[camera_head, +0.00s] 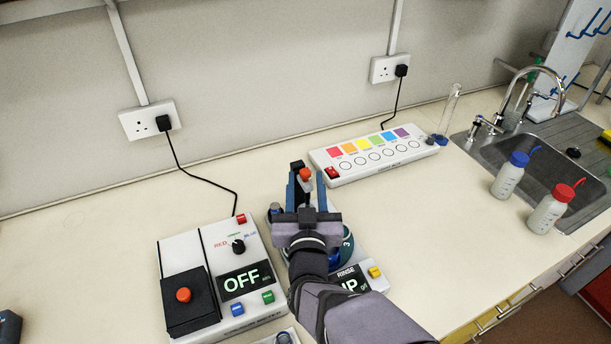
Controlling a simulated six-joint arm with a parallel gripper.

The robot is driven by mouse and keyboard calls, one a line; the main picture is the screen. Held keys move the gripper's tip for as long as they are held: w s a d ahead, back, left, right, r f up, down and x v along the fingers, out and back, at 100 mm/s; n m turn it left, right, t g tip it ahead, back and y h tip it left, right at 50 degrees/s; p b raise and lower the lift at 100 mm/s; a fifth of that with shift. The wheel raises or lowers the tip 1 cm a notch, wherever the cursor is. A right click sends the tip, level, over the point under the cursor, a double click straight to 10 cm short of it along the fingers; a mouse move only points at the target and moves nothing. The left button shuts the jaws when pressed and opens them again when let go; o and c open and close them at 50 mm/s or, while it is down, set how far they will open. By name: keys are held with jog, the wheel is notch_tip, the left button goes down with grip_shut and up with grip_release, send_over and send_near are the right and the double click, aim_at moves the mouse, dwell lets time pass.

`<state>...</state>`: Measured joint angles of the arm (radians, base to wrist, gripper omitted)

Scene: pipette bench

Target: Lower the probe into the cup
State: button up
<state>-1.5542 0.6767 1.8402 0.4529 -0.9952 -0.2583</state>
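My gripper (306,186) points away from the camera, over a white device in the middle of the bench. Its two blue-edged fingers stand apart, with an orange-red knob (305,174) showing between their tips. I cannot tell whether they touch it or whether it belongs to the probe. The white device (374,284) is mostly hidden by my arm. I cannot make out the probe or the cup for certain.
A white device (190,262) with an "OFF" display and black plate stands left. A colour-labelled panel (372,153) lies behind. A glass cylinder (450,108), two capped bottles (510,175) (553,207) and a sink (540,160) are right. The bench between is clear.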

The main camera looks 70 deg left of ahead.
aim_at(305, 190)
jog(key=shift+w+a, duration=0.25)
jog(key=shift+a, duration=0.25)
jog(key=shift+c, duration=0.2)
grip_shut()
notch_tip(305, 190, down, 3)
jog(key=b, duration=0.3)
jog(key=shift+r, duration=0.1)
jog(key=shift+o, duration=0.2)
grip_release()
jog(key=shift+s+d, duration=0.1)
jog(key=b+v, duration=0.2)
jog(key=v, duration=0.5)
